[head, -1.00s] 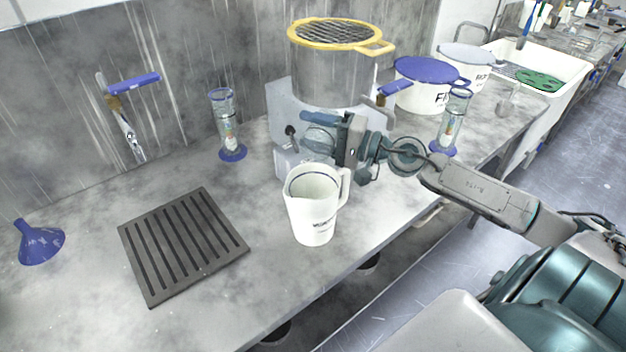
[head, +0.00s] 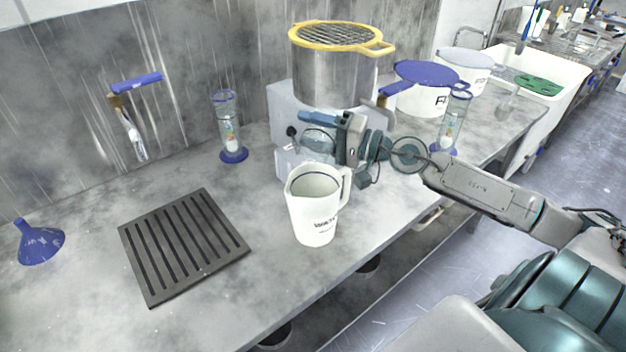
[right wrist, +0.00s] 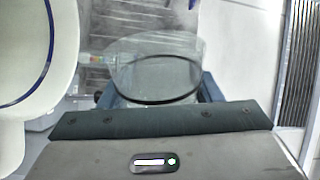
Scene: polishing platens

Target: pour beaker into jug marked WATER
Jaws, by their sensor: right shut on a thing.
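The white jug (head: 314,212) stands upright on the bench, with dark lettering on its front that is too small to read surely. Its handle is at its right. Its rim also shows at the left of the right wrist view (right wrist: 62,70). My right gripper (head: 322,128) is shut on the clear glass beaker (right wrist: 155,75), just behind and above the jug. In the head view the beaker (head: 318,146) is partly hidden by the gripper. It is beside the jug's mouth, not over it. Its contents cannot be told. My left gripper is not in view.
A steel pot with a yellow-rimmed sieve (head: 336,75) stands on a grey machine behind the jug. A glass cylinder (head: 228,128) and a slotted dark mat (head: 184,246) are at left, with a blue funnel (head: 38,242). Lidded white tubs (head: 424,98) stand at right.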

